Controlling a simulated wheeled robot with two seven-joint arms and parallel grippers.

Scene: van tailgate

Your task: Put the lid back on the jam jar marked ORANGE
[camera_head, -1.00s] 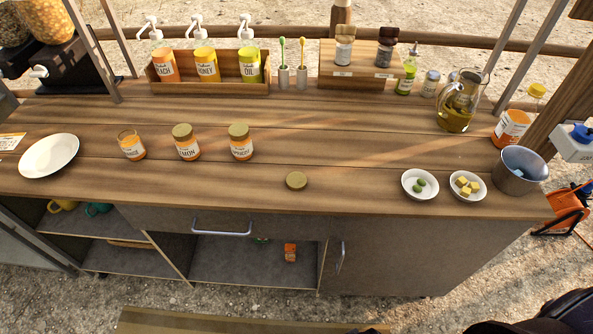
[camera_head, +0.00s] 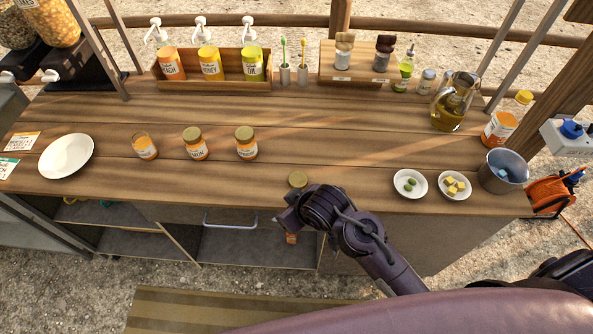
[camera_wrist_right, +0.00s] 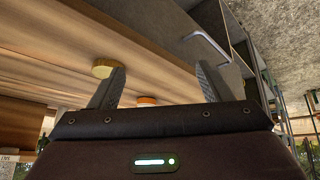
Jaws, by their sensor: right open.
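The open jam jar (camera_head: 146,148) with orange contents stands upright and lidless at the left of the jar row; its label is too small to read. A loose gold lid (camera_head: 298,179) lies flat near the counter's front edge, right of the jars. My right gripper (camera_head: 283,219) is just in front of the lid, by the counter edge, apart from it. In the right wrist view its two fingers (camera_wrist_right: 160,85) are spread and empty, and a gold disc, probably the lid (camera_wrist_right: 104,67), shows beyond the left finger's tip. My left gripper is not in view.
Two lidded jars (camera_head: 195,146) (camera_head: 246,145) stand right of the open one. A white plate (camera_head: 67,156) is at the left. Two small bowls (camera_head: 410,184) (camera_head: 455,186) and a metal bucket (camera_head: 502,172) are at the right. The counter between jars and bowls is mostly clear.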

